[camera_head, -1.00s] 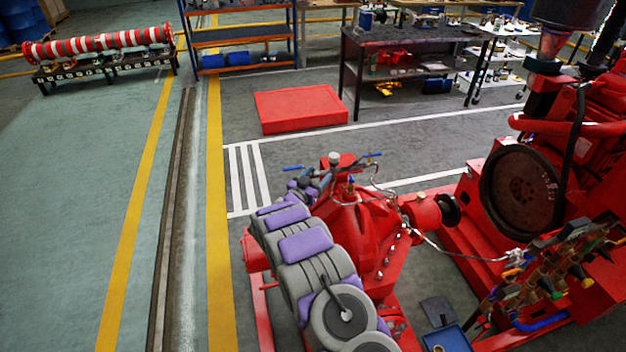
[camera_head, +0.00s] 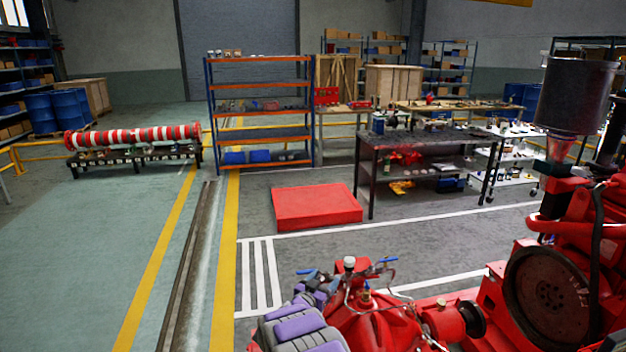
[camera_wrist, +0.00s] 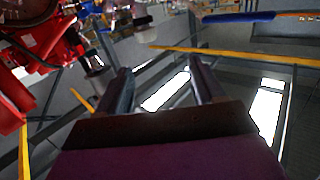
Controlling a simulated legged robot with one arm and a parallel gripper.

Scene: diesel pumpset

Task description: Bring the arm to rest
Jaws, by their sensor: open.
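My arm (camera_head: 298,328), grey with purple pads, shows at the bottom of the head view in front of the red pump (camera_head: 375,327). Its lower part is cut off by the frame edge. In the wrist view my gripper (camera_wrist: 160,75) has its two dark fingers spread apart, with nothing between them but floor behind. A purple pad fills the bottom of that view. In the head view I cannot clearly make out the fingers against the blue-handled fittings on top of the pump.
The red engine (camera_head: 590,240) stands at the right. A red floor block (camera_head: 317,207), a dark workbench (camera_head: 425,142) and a blue-orange shelf rack (camera_head: 260,86) lie beyond. A striped roller (camera_head: 135,137) rests at the left. The green floor at left is clear.

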